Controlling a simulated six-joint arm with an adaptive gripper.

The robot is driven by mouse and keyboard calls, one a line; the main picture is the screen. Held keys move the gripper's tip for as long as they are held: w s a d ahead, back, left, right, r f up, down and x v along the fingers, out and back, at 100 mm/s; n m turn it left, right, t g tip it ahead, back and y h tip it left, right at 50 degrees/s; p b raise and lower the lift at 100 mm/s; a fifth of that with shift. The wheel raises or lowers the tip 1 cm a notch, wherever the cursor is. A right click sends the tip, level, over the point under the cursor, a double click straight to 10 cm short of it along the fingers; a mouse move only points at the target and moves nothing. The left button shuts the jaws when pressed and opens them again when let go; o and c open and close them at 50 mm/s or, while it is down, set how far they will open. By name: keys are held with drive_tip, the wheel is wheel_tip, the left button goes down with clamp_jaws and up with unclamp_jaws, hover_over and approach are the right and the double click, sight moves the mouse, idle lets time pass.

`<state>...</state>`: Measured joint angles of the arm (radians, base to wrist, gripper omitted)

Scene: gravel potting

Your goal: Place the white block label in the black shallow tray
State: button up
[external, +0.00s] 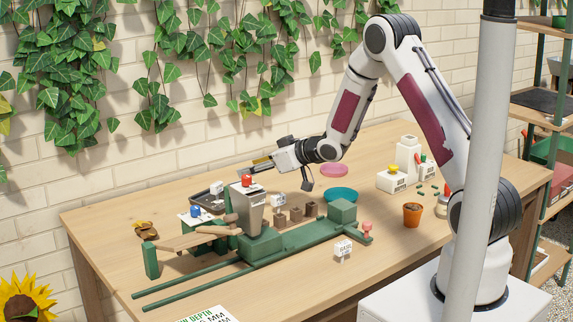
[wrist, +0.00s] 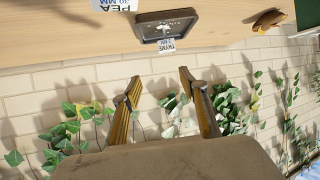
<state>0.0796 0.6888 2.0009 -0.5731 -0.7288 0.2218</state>
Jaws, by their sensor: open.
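The black shallow tray (external: 206,203) lies at the back left of the table. It also shows upside down at the top of the wrist view (wrist: 150,38). A small white block label with dark lettering (wrist: 167,46) is at the tray's wall-side edge; it shows at the tray's far end in the external view (external: 216,187). I cannot tell whether it stands in the tray or just behind it. Other white lettered blocks stand at the middle (external: 278,200) and at the front (external: 343,249). My gripper (wrist: 158,84) is open and empty, raised above the table near the tray (external: 250,167).
A grey hopper (external: 248,208) with a red knob stands on a green rail fixture (external: 300,236) close to the tray. Brown pots, a teal bowl (external: 340,195) and a terracotta pot (external: 412,214) stand to the right. The ivy-covered brick wall rises behind.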

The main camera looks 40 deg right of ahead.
drive_tip(key=s+d+r+m+g+h, duration=0.1)
drive_tip(key=s+d+r+h, duration=0.15)
drive_tip(key=s+r, duration=0.6)
drive_tip(key=s+d+r+m+g+h, duration=0.2)
drive_tip(key=s+d+r, duration=0.2)
drive_tip(key=s+r, duration=0.45)
drive_tip(key=s+a+m+g, duration=0.1)
drive_tip(key=s+a+g, duration=0.1)
drive_tip(key=s, duration=2.7)
drive_tip(key=shift+s+a+r+g, duration=0.2)
drive_tip(key=shift+r+g, duration=0.15)
drive_tip(key=shift+g, duration=0.45)
